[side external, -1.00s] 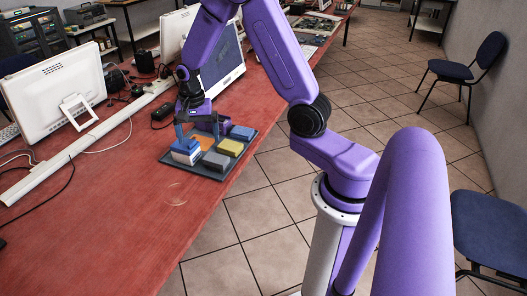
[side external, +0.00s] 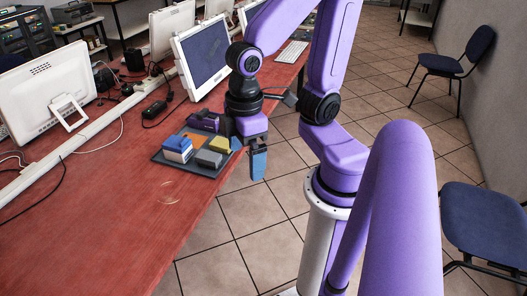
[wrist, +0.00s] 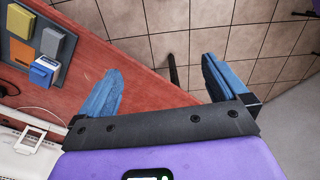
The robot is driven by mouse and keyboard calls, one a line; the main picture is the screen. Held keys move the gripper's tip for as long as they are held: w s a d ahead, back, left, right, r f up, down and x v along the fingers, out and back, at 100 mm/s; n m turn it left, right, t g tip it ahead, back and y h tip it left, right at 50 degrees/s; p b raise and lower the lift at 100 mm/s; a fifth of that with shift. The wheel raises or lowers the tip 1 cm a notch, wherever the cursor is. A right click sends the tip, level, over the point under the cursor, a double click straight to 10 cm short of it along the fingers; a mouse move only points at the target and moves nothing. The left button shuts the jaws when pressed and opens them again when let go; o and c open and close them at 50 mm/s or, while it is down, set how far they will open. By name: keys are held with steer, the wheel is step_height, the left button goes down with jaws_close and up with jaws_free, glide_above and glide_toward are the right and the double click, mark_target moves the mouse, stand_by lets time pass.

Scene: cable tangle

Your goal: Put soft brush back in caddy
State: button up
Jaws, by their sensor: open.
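A flat dark grey tray (side external: 168,159), likely the caddy, lies on the red table near its right edge. On it are a blue block with a white lower part (side external: 177,148), a grey block (side external: 209,158), a yellow block (side external: 219,145) and an orange patch (side external: 195,138). I cannot tell which item is the soft brush. My gripper (side external: 258,165) is right of the tray, past the table edge, with its blue fingers pointing down. In the wrist view my gripper (wrist: 161,88) is open, with nothing between its fingers. The blue and white block (wrist: 43,71) shows at the left there.
A monitor (side external: 203,55) stands behind the tray. A white cable channel (side external: 65,155) and loose cables run along the table's left side. The front of the red table (side external: 110,230) is clear. Tiled floor and a blue chair (side external: 485,220) lie to the right.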

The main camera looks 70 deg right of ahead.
steer(key=s+n, duration=0.2)
steer(key=s, duration=0.1)
steer(key=shift+s+d+r+n, duration=0.25)
steer(key=shift+s+d+n, duration=0.1)
steer(key=shift+d+n, duration=0.05)
stand_by(1.0)
